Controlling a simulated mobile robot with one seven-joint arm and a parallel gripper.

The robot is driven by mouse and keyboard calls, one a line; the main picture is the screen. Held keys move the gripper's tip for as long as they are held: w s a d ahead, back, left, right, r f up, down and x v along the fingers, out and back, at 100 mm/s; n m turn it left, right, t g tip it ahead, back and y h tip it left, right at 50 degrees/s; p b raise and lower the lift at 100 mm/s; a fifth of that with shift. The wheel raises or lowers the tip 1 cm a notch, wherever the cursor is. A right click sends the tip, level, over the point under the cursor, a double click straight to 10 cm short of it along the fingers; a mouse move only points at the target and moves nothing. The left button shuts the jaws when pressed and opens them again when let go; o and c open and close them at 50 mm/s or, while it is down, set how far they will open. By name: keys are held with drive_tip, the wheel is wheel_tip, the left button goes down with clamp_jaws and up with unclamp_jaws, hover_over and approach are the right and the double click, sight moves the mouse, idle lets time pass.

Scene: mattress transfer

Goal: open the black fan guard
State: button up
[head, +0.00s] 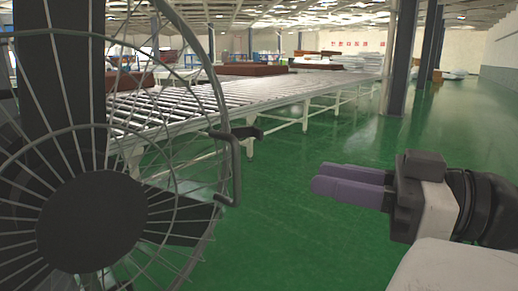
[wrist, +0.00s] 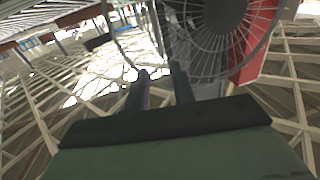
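The fan guard (head: 219,96), a round wire cage with a dark hub (head: 92,222), fills the left of the head view. A bent grey handle (head: 236,172) sits on its right rim, with a black latch-like piece beside it. My gripper (head: 322,179) is to the right of the handle, apart from it, with its purple fingers pointing left. In the wrist view my gripper (wrist: 160,70) shows its two fingers with a gap between them and nothing held. The fan's hub (wrist: 222,14) and wires are beyond the fingertips there. Whether the guard is latched cannot be told.
A long roller conveyor (head: 270,92) with brown slabs on it runs behind the fan. A grey pillar (head: 398,60) stands at the back right. The green floor (head: 300,235) between guard and gripper is clear. A red part (wrist: 245,70) shows behind the fan.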

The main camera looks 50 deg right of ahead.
sight(239, 162)
drive_tip(key=p+x, duration=0.3)
drive_tip(key=x, duration=1)
drive_tip(key=shift+w+f, duration=0.1)
drive_tip(key=shift+w, duration=0.25)
clamp_jaws()
